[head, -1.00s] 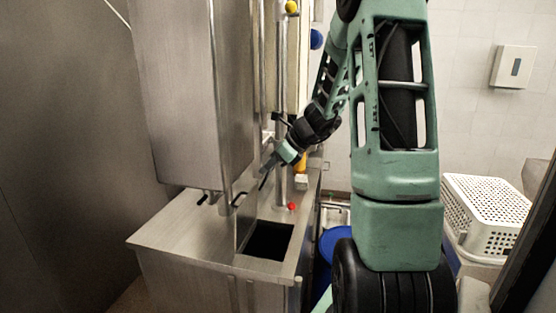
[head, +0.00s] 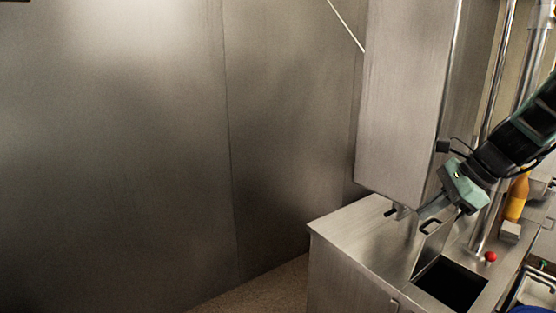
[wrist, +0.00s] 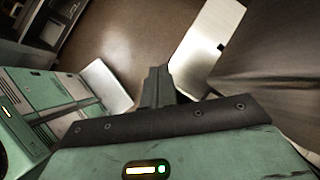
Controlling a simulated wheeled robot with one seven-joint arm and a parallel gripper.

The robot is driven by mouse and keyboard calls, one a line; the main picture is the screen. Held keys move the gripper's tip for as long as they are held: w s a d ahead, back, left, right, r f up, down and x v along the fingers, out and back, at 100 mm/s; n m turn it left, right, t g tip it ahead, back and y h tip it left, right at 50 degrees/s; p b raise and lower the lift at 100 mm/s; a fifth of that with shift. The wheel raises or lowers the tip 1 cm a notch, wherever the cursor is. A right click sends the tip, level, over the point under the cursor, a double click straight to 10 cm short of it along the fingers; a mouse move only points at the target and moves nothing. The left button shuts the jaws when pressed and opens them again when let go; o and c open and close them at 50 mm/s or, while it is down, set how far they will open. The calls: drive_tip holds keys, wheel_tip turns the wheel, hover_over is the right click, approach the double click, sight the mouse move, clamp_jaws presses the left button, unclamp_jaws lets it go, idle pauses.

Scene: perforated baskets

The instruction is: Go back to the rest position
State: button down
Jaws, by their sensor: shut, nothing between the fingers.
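My gripper (head: 428,212) shows at the right of the head view, at the end of my arm, which enters from the right edge. It hangs in front of the steel cabinet, above the steel counter (head: 350,232). In the wrist view its fingers (wrist: 157,85) are together with nothing between them. Beyond them lies brown floor. I see no object held.
The tall steel cabinet (head: 405,100) stands close behind my gripper. The counter has a dark square opening (head: 450,285) and a red knob (head: 491,257). An orange bottle (head: 517,197) stands at the right. A large steel wall (head: 150,150) fills the left.

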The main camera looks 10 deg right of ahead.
drive_tip(key=s+a+f+n+g+h+b, duration=0.15)
drive_tip(key=s+a+n, duration=0.25)
drive_tip(key=a+n, duration=0.45)
drive_tip(key=s+a+f+n+g, duration=0.35)
drive_tip(key=a+n, duration=0.25)
drive_tip(key=a, duration=0.5)
drive_tip(key=s+a+f+n+h, duration=0.1)
drive_tip(key=s+a+n, duration=0.3)
drive_tip(key=s+n, duration=0.3)
drive_tip(key=s+a+f+n+h+b, duration=0.1)
drive_tip(key=s+a+n+h, duration=0.1)
drive_tip(key=s+a+n, duration=0.2)
drive_tip(key=s+n, duration=0.3)
drive_tip(key=n, duration=0.1)
drive_tip(key=shift+a+f+n, duration=0.15)
drive_tip(key=shift+a+n, duration=0.2)
drive_tip(key=shift+w, duration=0.1)
